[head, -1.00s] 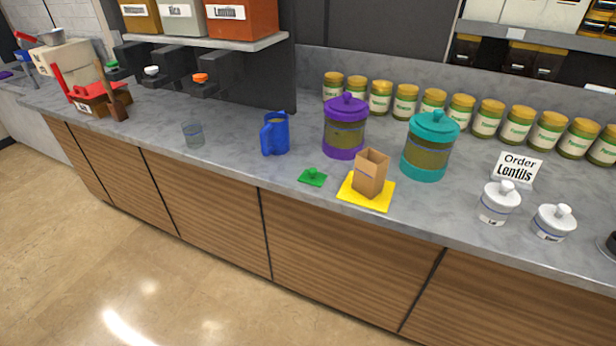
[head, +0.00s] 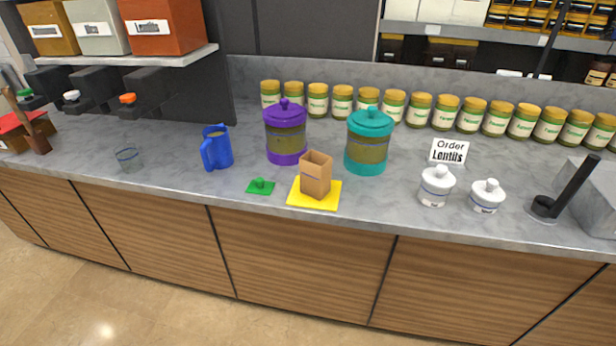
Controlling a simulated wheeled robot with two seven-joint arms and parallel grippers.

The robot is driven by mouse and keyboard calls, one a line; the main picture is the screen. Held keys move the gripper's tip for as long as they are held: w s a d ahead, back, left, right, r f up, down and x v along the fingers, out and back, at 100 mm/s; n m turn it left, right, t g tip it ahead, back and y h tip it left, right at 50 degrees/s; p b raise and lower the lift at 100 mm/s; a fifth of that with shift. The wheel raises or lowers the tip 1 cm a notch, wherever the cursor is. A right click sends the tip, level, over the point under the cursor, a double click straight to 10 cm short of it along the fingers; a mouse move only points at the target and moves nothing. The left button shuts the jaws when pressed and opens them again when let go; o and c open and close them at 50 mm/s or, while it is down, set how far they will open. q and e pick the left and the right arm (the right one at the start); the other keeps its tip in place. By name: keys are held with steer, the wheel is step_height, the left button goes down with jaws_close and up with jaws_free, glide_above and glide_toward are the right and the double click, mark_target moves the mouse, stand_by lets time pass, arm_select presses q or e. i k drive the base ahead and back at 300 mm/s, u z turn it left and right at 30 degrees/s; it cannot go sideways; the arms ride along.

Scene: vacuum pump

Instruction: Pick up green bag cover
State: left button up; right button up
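The green bag cover (head: 260,187) is a small flat green square with a knob on top. It lies on the grey counter near the front edge, left of the yellow mat (head: 298,202). An open-topped brown paper bag (head: 316,176) stands upright on the yellow mat, apart from the cover. Neither of my grippers shows in the head view.
A purple jar (head: 286,134) and a teal jar (head: 368,142) stand behind the bag. Two white lidded pots (head: 437,187) stand to the right. The counter's front strip (head: 190,180) is clear between mug and cover.

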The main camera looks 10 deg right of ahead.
mark_target(259, 187)
steer(key=u, duration=1.75)
steer(key=i, duration=1.1)
steer(key=z, duration=3.15)
